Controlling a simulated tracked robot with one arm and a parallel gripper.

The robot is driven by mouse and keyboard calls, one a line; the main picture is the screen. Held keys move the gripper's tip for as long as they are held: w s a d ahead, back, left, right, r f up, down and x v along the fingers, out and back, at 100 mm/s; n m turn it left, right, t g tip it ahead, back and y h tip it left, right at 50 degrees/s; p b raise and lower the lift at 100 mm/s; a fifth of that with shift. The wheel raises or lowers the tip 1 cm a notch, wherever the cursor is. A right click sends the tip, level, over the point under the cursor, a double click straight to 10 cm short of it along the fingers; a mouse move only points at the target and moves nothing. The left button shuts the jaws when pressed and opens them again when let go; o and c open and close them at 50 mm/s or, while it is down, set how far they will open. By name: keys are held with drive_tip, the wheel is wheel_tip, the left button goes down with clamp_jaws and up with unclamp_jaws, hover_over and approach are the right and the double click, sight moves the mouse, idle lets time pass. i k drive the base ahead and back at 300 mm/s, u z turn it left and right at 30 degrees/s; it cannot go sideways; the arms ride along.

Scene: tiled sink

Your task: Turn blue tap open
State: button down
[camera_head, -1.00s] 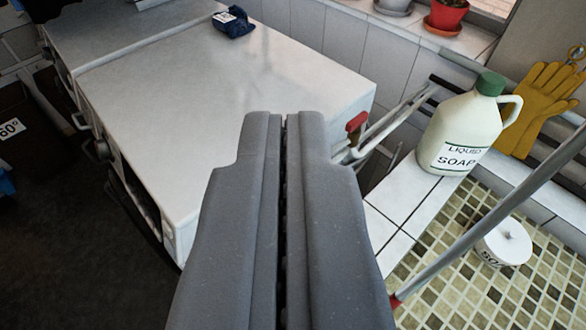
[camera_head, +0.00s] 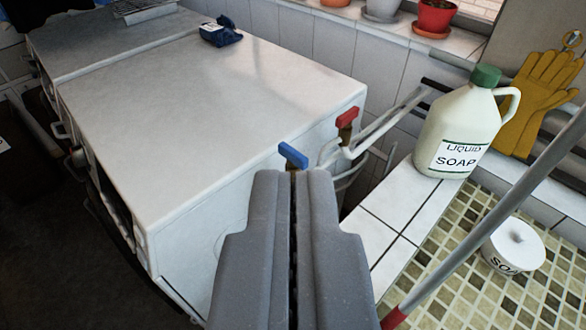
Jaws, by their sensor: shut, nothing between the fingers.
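The blue tap (camera_head: 293,156) has a small blue lever handle and shows just beyond my fingertips, beside the white appliance's right side. Its lower part is hidden behind my gripper. My gripper (camera_head: 292,174) is shut and empty, pointing forward at the tap. The fingertips appear just below the blue handle in the picture; I cannot tell whether they touch it. A red tap (camera_head: 347,117) stands to the right and farther back, with white pipes near it.
A white appliance (camera_head: 200,110) fills the left, with a dark blue object (camera_head: 221,32) on top. A liquid soap jug (camera_head: 461,125) stands on the tiled ledge at right. A grey pole (camera_head: 490,215) and a round soap pot (camera_head: 513,248) are at lower right.

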sight(293, 157)
drive_tip(key=z, duration=2.2)
drive_tip(key=k, duration=1.15)
drive_tip(key=u, duration=0.8)
drive_tip(key=i, duration=1)
drive_tip(key=u, duration=0.05)
